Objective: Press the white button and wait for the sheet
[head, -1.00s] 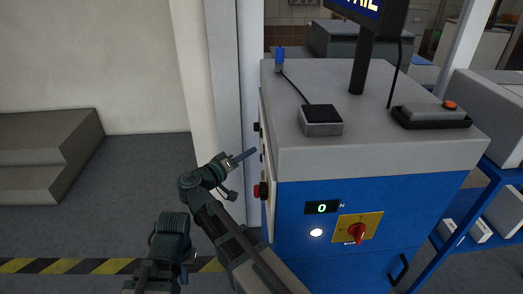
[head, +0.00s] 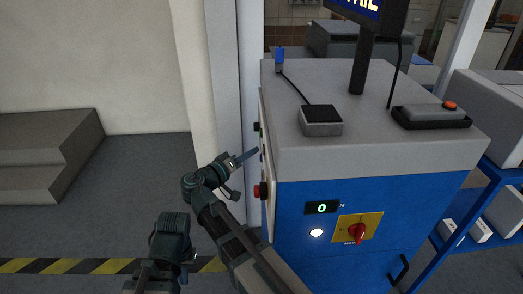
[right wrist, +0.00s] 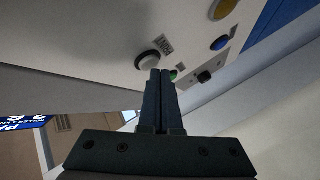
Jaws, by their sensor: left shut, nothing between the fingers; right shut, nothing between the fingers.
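The white button (right wrist: 148,60) is a round pale cap in a dark ring on the light side panel of the blue and grey machine (head: 390,205). My right gripper (head: 257,150) points at that panel in the head view, which sees the panel edge-on and does not show the white button clearly. In the right wrist view its shut, empty fingers (right wrist: 161,72) overlap the button's lower edge; I cannot tell whether they touch it. My left gripper (head: 172,240) is low at the left, away from the machine, shut and empty. No sheet is clearly visible.
A green button (right wrist: 174,75), a black knob (right wrist: 205,76), a blue button (right wrist: 220,43) and a yellow button (right wrist: 222,8) are close by on the panel. A red knob (head: 357,232) is on the machine's front. Grey steps (head: 45,150) stand left; the floor between is clear.

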